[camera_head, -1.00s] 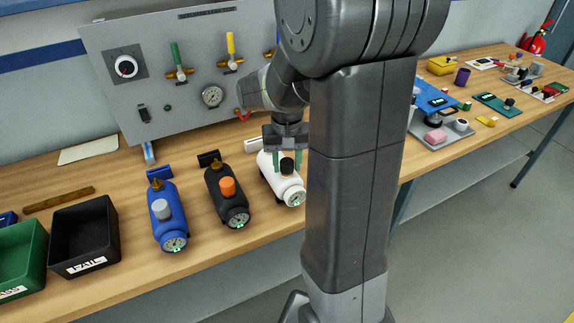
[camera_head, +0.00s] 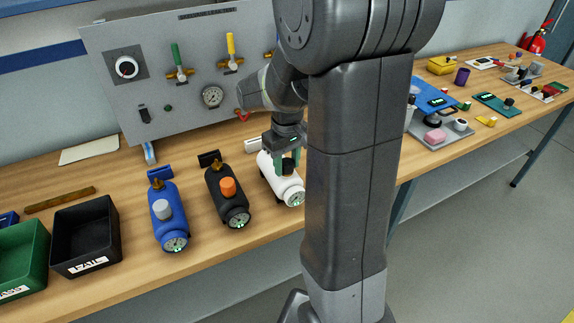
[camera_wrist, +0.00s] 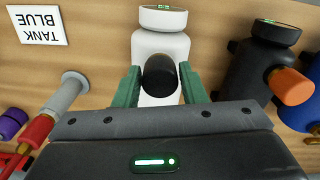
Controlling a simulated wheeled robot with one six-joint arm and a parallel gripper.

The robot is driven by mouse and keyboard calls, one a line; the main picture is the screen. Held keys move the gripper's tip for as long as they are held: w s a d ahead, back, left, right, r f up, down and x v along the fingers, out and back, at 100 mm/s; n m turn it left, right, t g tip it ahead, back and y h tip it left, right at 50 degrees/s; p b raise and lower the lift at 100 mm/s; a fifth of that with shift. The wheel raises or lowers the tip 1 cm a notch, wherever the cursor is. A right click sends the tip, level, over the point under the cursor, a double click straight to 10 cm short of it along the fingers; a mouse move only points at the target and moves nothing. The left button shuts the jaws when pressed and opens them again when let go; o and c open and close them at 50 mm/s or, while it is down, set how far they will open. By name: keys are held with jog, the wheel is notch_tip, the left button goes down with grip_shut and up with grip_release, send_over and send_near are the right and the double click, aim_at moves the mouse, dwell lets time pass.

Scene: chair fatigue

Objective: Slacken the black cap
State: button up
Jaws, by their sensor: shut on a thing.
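The black cap (camera_head: 288,169) sits on top of the white tank (camera_head: 270,174), which lies on the bench with a round gauge at its front end. My gripper (camera_head: 287,163) is at the cap, with its green fingers on both sides of it. In the wrist view the cap (camera_wrist: 159,75) is between the two green fingers, and the white tank (camera_wrist: 160,45) is behind it. My gripper is shut on the cap. My arm's column hides part of the bench just right of the tank.
A black tank with an orange cap (camera_head: 228,187) and a blue tank with a grey cap (camera_head: 162,209) lie to the left. A black bin (camera_head: 108,247) and a green bin (camera_head: 40,262) stand farther left. A grey panel (camera_head: 130,93) with valves stands behind.

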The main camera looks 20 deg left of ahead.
jog(key=shift+n, duration=1.1)
jog(key=n, duration=0.4)
jog(key=o, duration=0.9)
jog(key=shift+c, duration=0.2)
jog(key=m, duration=0.4)
jog(key=shift+p, duration=0.35)
